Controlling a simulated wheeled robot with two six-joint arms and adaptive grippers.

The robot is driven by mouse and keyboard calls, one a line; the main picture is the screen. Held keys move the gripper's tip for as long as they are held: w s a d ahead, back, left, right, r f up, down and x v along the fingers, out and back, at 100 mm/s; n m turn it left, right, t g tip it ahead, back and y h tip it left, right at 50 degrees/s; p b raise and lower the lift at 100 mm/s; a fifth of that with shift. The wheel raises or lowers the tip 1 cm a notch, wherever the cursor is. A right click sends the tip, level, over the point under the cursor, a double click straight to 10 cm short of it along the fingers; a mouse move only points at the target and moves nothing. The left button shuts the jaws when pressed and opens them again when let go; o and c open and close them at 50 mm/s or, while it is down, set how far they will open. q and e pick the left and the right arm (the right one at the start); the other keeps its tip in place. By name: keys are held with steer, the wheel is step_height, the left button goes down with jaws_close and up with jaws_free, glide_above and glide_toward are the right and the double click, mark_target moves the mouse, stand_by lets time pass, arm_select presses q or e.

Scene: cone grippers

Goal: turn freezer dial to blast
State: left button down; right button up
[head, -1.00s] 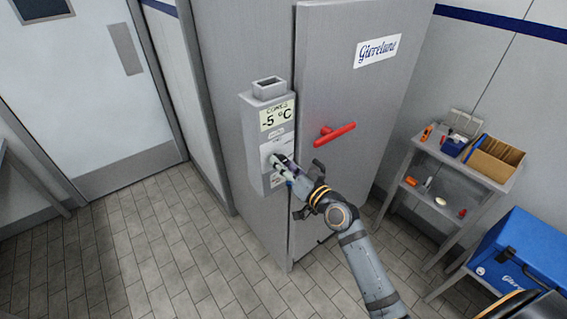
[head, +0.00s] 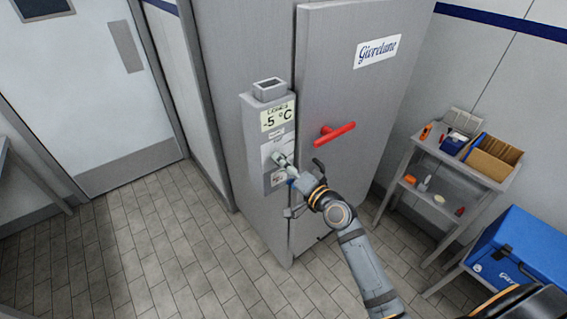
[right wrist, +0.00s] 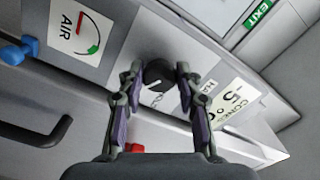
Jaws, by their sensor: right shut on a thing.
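The freezer (head: 355,90) is a tall grey cabinet. The dial (right wrist: 158,73) is a dark round knob on a pale plate. My right gripper (head: 281,160) reaches the box face, and in the right wrist view its two fingers (right wrist: 159,71) are shut on the dial from both sides. The fingers hide the dial in the head view. I cannot read which mark it points to. My left gripper is not in view.
A red handle (head: 335,133) sticks out of the freezer door, right of my arm. The wrist view shows an AIR gauge (right wrist: 82,34) and a blue knob (right wrist: 28,46). A shelf table (head: 480,185) and a blue cooler (head: 520,250) stand right. The tiled floor at left is clear.

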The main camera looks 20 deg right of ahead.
steer(key=shift+f, duration=0.1)
steer(key=o, duration=1.1)
steer(key=shift+o, duration=0.2)
steer(key=v, duration=0.7)
steer(key=shift+s+d, duration=0.15)
steer(key=shift+s, duration=0.1)
